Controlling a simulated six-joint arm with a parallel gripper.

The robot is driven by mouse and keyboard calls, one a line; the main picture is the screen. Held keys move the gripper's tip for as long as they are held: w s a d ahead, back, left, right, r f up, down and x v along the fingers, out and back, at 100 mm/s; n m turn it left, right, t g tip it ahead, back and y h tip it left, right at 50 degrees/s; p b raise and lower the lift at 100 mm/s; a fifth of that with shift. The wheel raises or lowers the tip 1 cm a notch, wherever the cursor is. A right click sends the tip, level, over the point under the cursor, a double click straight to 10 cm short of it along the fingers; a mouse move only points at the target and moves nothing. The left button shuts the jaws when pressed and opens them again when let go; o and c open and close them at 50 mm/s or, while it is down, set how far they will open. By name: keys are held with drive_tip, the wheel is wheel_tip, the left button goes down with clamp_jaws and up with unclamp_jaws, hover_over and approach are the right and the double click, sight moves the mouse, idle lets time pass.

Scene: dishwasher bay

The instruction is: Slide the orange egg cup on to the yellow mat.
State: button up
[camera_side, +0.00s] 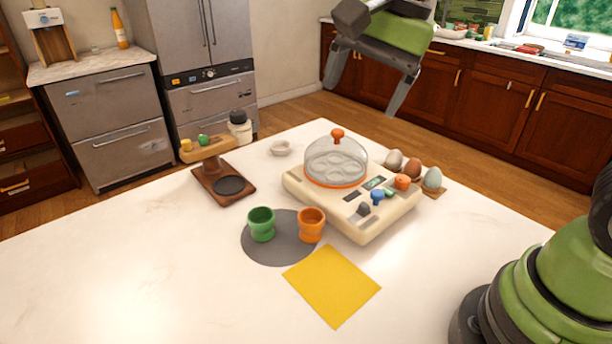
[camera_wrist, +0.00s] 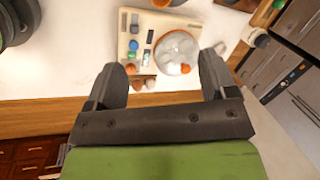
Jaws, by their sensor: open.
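The orange egg cup (camera_side: 311,225) stands upright on the right part of a round grey mat (camera_side: 262,256), beside a green egg cup (camera_side: 261,224). The yellow mat (camera_side: 332,285) lies flat on the white table in front of the grey mat, apart from the orange cup. My gripper (camera_side: 365,98) is raised high above the far side of the table, open and empty, well away from both cups. In the wrist view my gripper (camera_wrist: 165,80) has its fingers spread. The yellow mat is not in that view.
A cream egg cooker (camera_side: 370,222) with a clear dome stands behind and right of the orange cup. Several eggs (camera_side: 413,168) sit on its far right side. A brown wooden stand (camera_side: 223,190) is at the left. The table around the yellow mat is clear.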

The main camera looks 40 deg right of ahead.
drive_tip(key=w+a+f+m+g, duration=0.1)
drive_tip(key=w+f+m+g, duration=0.1)
drive_tip(key=w+f+m, duration=0.45)
drive_tip(key=m+g+h, duration=0.1)
drive_tip(key=m+g, duration=0.1)
drive_tip(key=m, duration=0.1)
approach(309, 223)
drive_tip(key=shift+a+r+n, duration=0.2)
drive_tip(key=shift+a+n, duration=0.05)
drive_tip(key=f, duration=0.3)
drive_tip(key=s+f, duration=0.1)
drive_tip(key=f, duration=0.5)
drive_tip(key=shift+s+a+f, duration=0.15)
drive_tip(key=shift+a+f, duration=0.05)
drive_tip(key=shift+f, duration=0.2)
drive_tip(key=c, duration=0.9)
drive_tip(key=shift+s+a, duration=0.55)
drive_tip(key=shift+s, duration=1.7)
drive_tip(key=shift+s+a, duration=0.55)
drive_tip(key=shift+s, duration=1.75)
drive_tip(key=shift+s+a, duration=0.55)
drive_tip(key=shift+s, duration=1.7)
drive_tip(key=shift+c, duration=0.3)
